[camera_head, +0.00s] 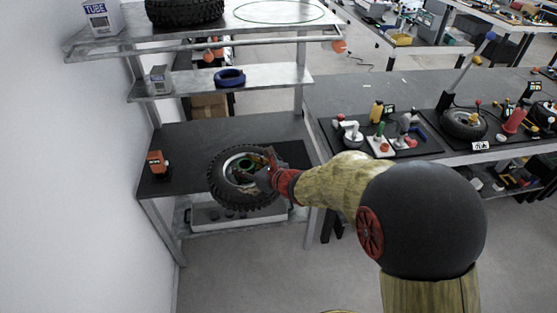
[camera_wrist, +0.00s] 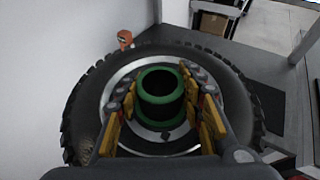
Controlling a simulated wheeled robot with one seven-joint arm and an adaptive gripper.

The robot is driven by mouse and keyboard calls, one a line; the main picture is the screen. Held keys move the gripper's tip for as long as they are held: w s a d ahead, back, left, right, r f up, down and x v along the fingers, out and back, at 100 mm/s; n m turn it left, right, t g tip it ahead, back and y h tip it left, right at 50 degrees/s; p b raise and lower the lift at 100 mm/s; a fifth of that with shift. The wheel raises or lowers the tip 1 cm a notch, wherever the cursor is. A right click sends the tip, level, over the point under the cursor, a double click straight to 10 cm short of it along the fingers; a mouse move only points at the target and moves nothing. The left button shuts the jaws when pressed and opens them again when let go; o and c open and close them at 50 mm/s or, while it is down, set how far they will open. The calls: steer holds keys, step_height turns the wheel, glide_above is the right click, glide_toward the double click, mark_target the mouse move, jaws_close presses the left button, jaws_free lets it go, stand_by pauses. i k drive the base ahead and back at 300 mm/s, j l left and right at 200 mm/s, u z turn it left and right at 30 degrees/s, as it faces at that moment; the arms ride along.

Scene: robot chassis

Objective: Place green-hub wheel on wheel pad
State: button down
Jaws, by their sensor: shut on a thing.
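The green-hub wheel (camera_head: 219,183), a black knobby tire on a silver rim, is in front of the lower dark shelf and overlaps its front edge in the head view. My gripper (camera_head: 262,171) is shut on its hub. In the wrist view the green hub (camera_wrist: 160,112) sits between the yellow-padded fingers of my gripper (camera_wrist: 165,95), and the tire (camera_wrist: 82,118) spreads around them. A darker rectangle, apparently the wheel pad (camera_head: 293,153), lies on the shelf behind and right of the wheel, partly hidden. Whether the wheel touches the shelf is unclear.
An orange-and-black device (camera_head: 156,163) stands on the shelf's left. Upper shelves hold a blue ring (camera_head: 230,77), a small box (camera_head: 160,80) and another tire (camera_head: 186,10). A shelf post (camera_head: 299,82) stands right. A workbench (camera_head: 350,93) with tools lies further right.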

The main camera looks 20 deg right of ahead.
mark_target(284, 157)
steer(key=i+l, duration=0.15)
steer(key=i, duration=0.25)
steer(key=i+l, duration=0.15)
steer(key=i, duration=0.2)
steer(key=i+l, duration=0.2)
steer(key=i, duration=0.2)
